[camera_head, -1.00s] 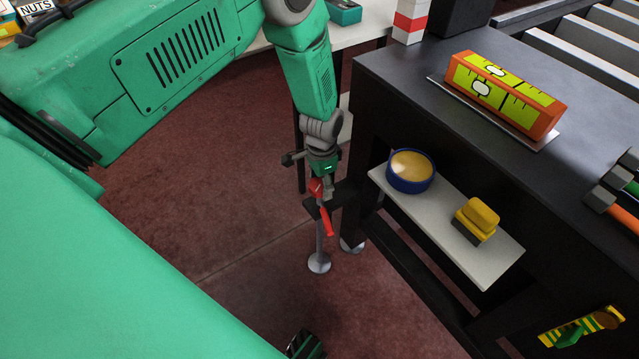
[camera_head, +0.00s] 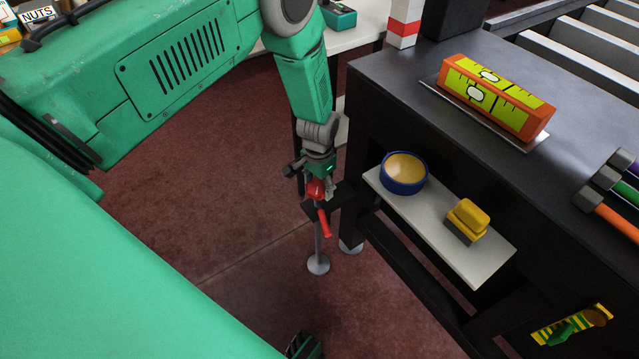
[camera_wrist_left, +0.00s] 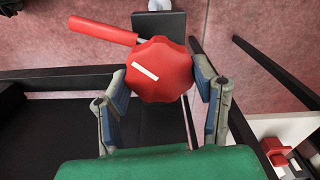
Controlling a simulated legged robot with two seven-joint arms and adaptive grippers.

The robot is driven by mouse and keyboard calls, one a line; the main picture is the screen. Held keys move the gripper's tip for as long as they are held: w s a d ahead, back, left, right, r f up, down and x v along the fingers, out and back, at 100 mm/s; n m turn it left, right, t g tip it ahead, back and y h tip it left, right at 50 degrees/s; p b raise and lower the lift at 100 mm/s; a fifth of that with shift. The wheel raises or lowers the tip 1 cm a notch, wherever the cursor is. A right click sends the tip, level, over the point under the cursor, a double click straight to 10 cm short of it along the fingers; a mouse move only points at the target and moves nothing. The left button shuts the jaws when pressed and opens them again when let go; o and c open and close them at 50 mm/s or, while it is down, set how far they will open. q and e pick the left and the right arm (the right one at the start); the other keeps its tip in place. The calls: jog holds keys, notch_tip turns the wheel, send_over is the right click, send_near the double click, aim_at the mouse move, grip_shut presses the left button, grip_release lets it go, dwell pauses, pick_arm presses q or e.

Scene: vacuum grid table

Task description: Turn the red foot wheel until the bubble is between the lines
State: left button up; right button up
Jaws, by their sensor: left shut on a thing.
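The red foot wheel (camera_wrist_left: 160,70) fills the upper middle of the left wrist view, with a white stripe on its top and a red handle (camera_wrist_left: 102,31) out to the left. My left gripper (camera_wrist_left: 163,80) is shut on the wheel, a finger on each side. In the head view the gripper (camera_head: 317,180) is at the wheel beside the table leg, above a round foot (camera_head: 318,265). The orange level (camera_head: 522,122) lies on a plate on the table.
The dark table (camera_head: 400,85) stands at the right. Its low shelf (camera_head: 430,222) holds a blue bowl (camera_head: 403,181) and a yellow block (camera_head: 467,216). Tools with coloured handles (camera_head: 610,205) lie at the right edge. The reddish floor (camera_head: 200,210) left of the wheel is clear.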

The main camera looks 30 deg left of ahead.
pick_arm(q)
jog(key=shift+s+a+f+n, duration=0.1)
jog(key=shift+s+n, duration=0.1)
jog(key=shift+n, duration=0.7)
jog(key=shift+n+p, duration=0.3)
jog(key=shift+n, duration=0.2)
jog(key=n, duration=0.2)
jog(key=shift+n, duration=0.4)
jog(key=n, duration=0.3)
jog(key=shift+p, duration=0.3)
jog(key=shift+s+n, duration=0.1)
jog(key=shift+n, duration=1.2)
jog(key=shift+f, duration=0.1)
jog(key=o, duration=1.2)
jog(key=shift+c, duration=0.2)
